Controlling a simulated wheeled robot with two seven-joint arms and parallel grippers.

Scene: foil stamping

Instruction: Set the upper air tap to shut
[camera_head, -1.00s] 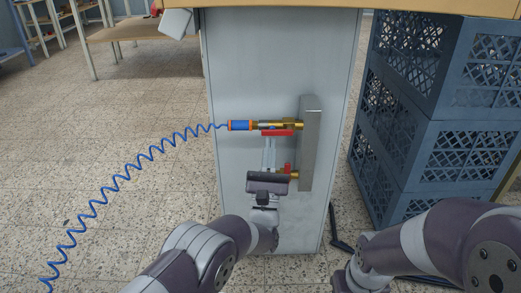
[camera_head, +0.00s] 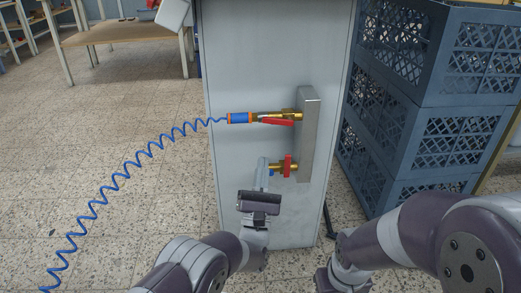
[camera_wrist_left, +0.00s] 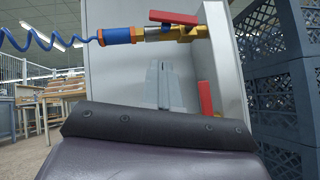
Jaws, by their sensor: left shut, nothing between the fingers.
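The upper air tap (camera_head: 285,115) is brass with a red lever (camera_head: 278,121) lying roughly along its pipe, slightly slanted. The lever also shows in the left wrist view (camera_wrist_left: 173,17). The lower tap (camera_head: 276,166) has a red lever (camera_head: 287,166) standing upright, across its pipe. My left gripper (camera_head: 263,163) is shut and empty, below the upper tap and just left of the lower lever, apart from the upper lever. Its fingers also show in the left wrist view (camera_wrist_left: 163,75). My right gripper is out of view; only that arm shows.
A blue coiled hose (camera_head: 130,165) runs from the upper tap's blue coupling (camera_head: 238,118) to the lower left. Both taps come off a grey block (camera_head: 308,135) on a pale cabinet side (camera_head: 235,75). Blue crates (camera_head: 462,135) stand to the right. The floor at left is clear.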

